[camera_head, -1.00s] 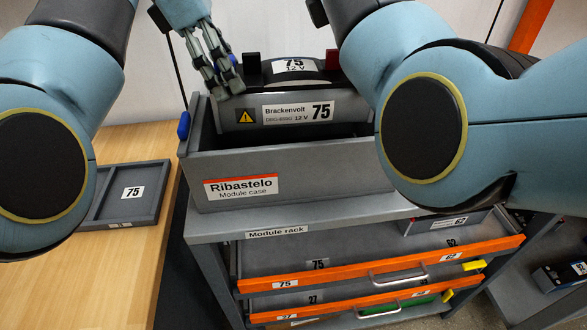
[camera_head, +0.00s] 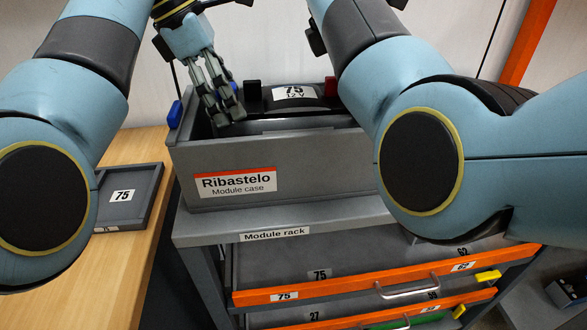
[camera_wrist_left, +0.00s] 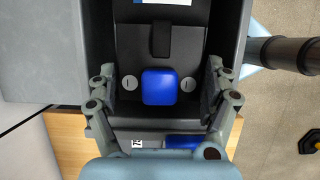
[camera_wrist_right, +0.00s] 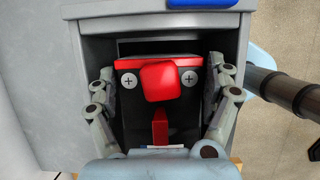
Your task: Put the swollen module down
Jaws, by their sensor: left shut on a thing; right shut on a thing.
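The swollen module (camera_head: 293,93), dark with a bulging top and a "75 12 V" label, sits low inside the grey Ribastelo module case (camera_head: 330,165). The case's front wall hides its front face; whether its bottom touches the case floor is hidden. My left gripper (camera_head: 226,105) is shut on the module's left end; in the left wrist view its fingers flank the blue block (camera_wrist_left: 160,87) between minus marks. My right gripper (camera_wrist_right: 160,95) is shut on the other end, around the red block (camera_wrist_right: 158,81) between plus marks. My right arm hides that end in the head view.
The case stands on the module rack (camera_head: 290,236), whose orange-fronted drawer (camera_head: 340,288) is below. A grey tray (camera_head: 125,197) marked 75 lies on the wooden bench (camera_head: 60,285) at left. A blue handle (camera_head: 174,114) sticks out at the case's left side.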

